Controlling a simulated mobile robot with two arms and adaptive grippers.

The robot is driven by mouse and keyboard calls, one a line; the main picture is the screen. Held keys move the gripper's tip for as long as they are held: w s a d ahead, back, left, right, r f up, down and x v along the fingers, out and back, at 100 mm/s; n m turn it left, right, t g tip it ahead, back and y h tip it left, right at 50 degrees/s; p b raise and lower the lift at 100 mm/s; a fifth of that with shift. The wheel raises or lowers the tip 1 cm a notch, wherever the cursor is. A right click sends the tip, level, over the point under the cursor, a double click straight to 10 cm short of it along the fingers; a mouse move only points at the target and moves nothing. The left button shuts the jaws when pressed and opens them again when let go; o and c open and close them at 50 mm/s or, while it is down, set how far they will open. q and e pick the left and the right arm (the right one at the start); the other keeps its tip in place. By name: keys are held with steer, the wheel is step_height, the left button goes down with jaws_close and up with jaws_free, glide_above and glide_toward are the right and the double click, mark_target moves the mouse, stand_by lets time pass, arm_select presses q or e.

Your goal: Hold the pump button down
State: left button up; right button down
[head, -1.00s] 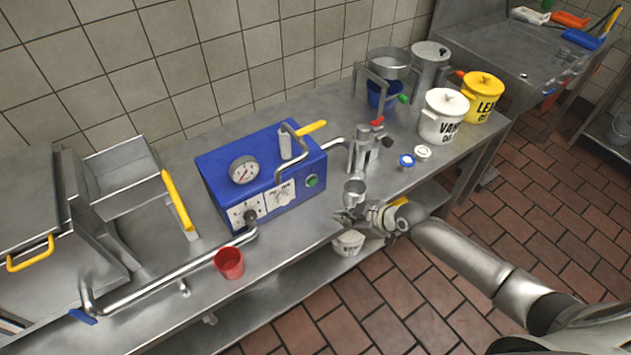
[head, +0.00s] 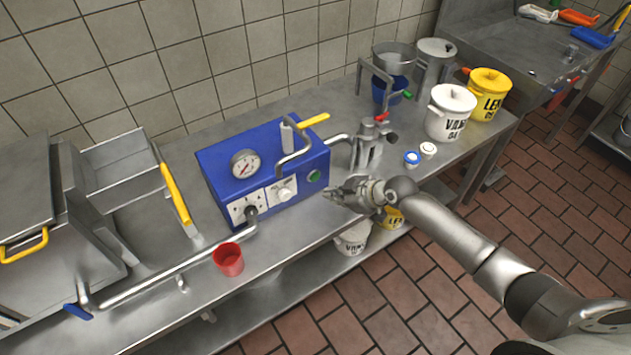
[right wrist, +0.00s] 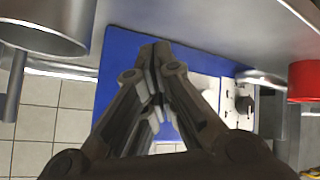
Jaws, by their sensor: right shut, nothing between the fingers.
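The blue pump box (head: 222,178) stands on the steel counter. Its green button (head: 314,176) is at the right end of the front face. My right gripper (head: 330,192) is shut and empty, just in front of and slightly below and right of the button in the head view. In the right wrist view my shut fingers (right wrist: 153,62) point at the blue front (right wrist: 118,60), and the button cannot be seen there. I cannot make out any contact with it. My left gripper is not in view.
A metal nozzle stand (head: 368,148) is close behind my right gripper. A metal cylinder (right wrist: 45,22) is close at the wrist view's upper left. A red cup (head: 228,260) stands near the counter's front edge. White (head: 450,113) and yellow (head: 489,95) pots stand right.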

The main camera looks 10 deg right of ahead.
mark_target(314, 177)
steer(key=shift+w+a+f+b, duration=0.1)
steer(key=shift+w+a+b, duration=0.15)
steer(key=shift+w, duration=0.25)
steer(key=shift+w+a+b, duration=0.1)
steer(key=shift+w+b, duration=0.25)
steer(key=shift+w, duration=0.15)
steer(key=shift+w+a, duration=0.2)
steer(key=shift+w, duration=0.35)
steer(key=shift+b, duration=0.3)
steer(key=shift+w, duration=0.15)
steer(key=shift+w+a, duration=0.15)
steer(key=shift+w, duration=0.1)
